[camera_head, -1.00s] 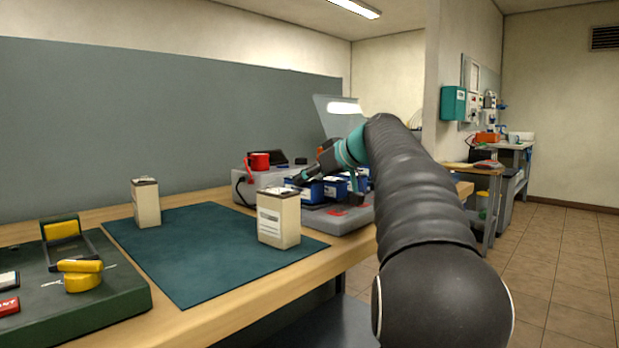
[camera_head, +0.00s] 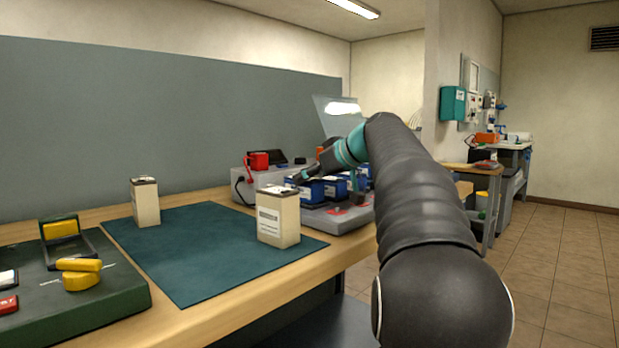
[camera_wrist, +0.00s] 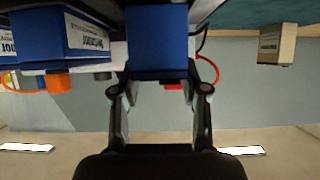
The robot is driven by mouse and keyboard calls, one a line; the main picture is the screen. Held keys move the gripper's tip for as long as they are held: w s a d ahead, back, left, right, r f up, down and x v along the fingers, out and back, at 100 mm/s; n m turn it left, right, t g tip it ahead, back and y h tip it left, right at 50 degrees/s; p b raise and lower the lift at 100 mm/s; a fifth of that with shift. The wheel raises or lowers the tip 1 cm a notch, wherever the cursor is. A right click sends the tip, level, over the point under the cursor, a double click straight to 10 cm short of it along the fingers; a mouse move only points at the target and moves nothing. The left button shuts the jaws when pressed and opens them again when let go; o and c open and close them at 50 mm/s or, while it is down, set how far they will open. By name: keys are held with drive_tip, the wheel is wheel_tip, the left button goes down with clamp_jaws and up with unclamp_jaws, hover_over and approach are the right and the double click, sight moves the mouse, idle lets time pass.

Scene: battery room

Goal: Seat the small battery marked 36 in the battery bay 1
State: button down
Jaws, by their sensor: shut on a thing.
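A blue battery (camera_wrist: 158,40) is between the two fingers of my gripper (camera_wrist: 162,95) in the wrist view, and the gripper is shut on it. I cannot read a number on it. In the head view my gripper (camera_head: 305,177) is over the left end of the row of blue batteries (camera_head: 333,188) on the grey charging unit (camera_head: 322,220). Another blue battery (camera_wrist: 60,35) with a white label is to the left in the wrist view. The bay numbers are not legible, and the underside of the held battery is hidden.
Two cream batteries (camera_head: 278,218) (camera_head: 145,203) stand on the green mat (camera_head: 205,270), which is otherwise clear. A green fixture (camera_head: 75,290) with yellow handles is at the left. A red object (camera_head: 258,160) sits on the grey box behind the batteries.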

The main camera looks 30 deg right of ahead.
drive_tip(key=shift+f+b, duration=0.5)
drive_tip(key=shift+b, duration=0.2)
idle(0.6)
drive_tip(key=c, duration=0.9)
unclamp_jaws()
drive_tip(key=shift+o, duration=0.2)
drive_tip(key=shift+s, duration=0.1)
drive_tip(key=v, duration=1)
drive_tip(key=shift+s+r+p, duration=0.15)
drive_tip(key=shift+s+p, duration=0.2)
drive_tip(key=shift+p, duration=0.1)
drive_tip(key=shift+s+d, duration=0.1)
drive_tip(key=shift+d, duration=0.05)
